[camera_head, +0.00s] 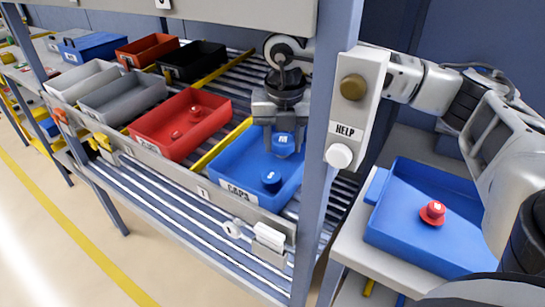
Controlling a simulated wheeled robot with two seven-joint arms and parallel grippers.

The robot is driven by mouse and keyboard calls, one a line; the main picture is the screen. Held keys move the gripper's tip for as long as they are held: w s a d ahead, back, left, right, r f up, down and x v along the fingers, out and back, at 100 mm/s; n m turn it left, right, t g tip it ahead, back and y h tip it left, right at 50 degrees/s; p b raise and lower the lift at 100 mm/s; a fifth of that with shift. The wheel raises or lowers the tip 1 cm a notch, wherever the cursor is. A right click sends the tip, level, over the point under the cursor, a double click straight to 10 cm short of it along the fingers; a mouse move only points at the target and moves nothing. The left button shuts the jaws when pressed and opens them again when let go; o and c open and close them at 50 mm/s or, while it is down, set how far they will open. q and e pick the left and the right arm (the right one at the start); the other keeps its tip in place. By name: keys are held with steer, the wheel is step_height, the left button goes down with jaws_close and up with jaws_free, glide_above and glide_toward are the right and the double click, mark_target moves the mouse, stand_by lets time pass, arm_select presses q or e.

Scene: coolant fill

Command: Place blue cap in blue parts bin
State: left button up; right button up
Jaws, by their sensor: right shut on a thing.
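The blue parts bin (232,157), with a "CAPS" label on its front, stands on the roller rack left of the post. My right gripper (281,128) is over the back right part of this bin, pointing down. It is shut on a blue cap (284,145) with a light mark on it. Whether this cap touches the bin is hard to tell. Another blue cap (271,180) sits inside the bin nearer the front. My left gripper is not in view.
A red bin (150,128) with red parts stands left of the blue one, with grey bins (120,96) beyond. The blue-grey post (330,100) with the HELP box (358,100) stands before my right arm. A blue tray (400,200) at right holds a red cap (433,212).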

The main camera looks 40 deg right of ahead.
mark_target(284, 141)
steer(key=shift+s+f, duration=0.15)
steer(key=shift+f, duration=0.2)
steer(key=shift+f+b, duration=1.3)
steer(key=shift+f, duration=0.6)
steer(key=o, duration=0.7)
steer(key=shift+c, duration=0.2)
steer(key=shift+r, duration=0.1)
steer(key=shift+s+a+r, duration=0.15)
steer(key=shift+r, duration=1.75)
steer(key=shift+s+a+r, duration=0.1)
steer(key=shift+s+r, duration=0.05)
steer(key=shift+r, duration=1.75)
